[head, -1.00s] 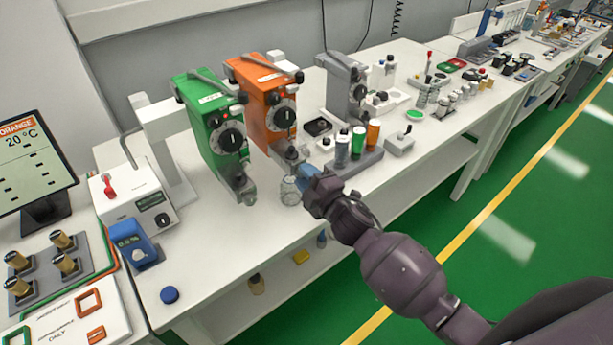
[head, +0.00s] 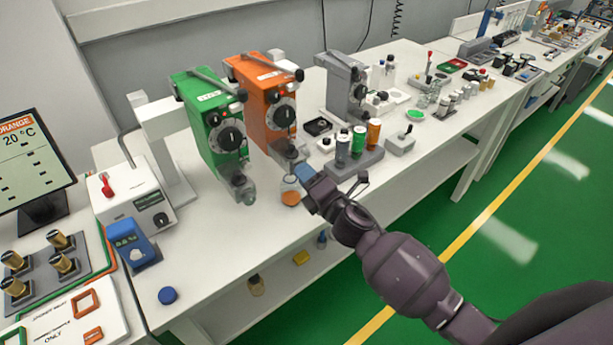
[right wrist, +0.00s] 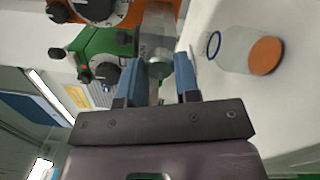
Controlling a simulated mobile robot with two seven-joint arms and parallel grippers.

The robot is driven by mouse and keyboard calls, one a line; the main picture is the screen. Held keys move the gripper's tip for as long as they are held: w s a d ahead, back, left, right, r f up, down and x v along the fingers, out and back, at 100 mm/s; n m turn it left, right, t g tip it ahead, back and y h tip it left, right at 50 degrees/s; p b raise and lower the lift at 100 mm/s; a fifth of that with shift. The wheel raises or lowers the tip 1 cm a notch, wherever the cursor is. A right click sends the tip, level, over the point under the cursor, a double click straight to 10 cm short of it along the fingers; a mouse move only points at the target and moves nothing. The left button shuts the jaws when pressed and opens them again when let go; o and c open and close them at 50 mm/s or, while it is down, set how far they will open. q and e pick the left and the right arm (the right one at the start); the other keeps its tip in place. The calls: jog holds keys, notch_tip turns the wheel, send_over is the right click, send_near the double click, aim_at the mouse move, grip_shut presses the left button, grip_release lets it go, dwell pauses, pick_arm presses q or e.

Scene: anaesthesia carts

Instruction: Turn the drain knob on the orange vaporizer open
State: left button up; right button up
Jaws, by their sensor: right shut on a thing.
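The orange vaporizer (head: 265,112) stands on the white bench between a green and a grey one. Its grey drain block (head: 287,150) is low on its front. My right gripper (head: 303,173) reaches it from the front right. In the right wrist view, the blue fingers of my right gripper (right wrist: 172,76) are shut on the small grey drain knob (right wrist: 183,66), mostly hidden between them. A clear glass jar (head: 291,184) stands below the drain with orange liquid in its bottom. The jar also shows in the right wrist view (right wrist: 235,50). My left gripper is not in view.
The green vaporizer (head: 209,125) stands close on the left. The grey vaporizer (head: 346,88) and a rack of bottles (head: 355,158) stand to the right. A blue meter (head: 131,246) sits at the left. The bench front is mostly clear near a blue cap (head: 168,295).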

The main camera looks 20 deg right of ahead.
dwell(0.4)
jog(key=o, duration=0.9)
jog(key=shift+o, duration=0.2)
jog(key=b+v, duration=0.1)
jog(key=v, duration=1)
jog(key=shift+f, duration=0.1)
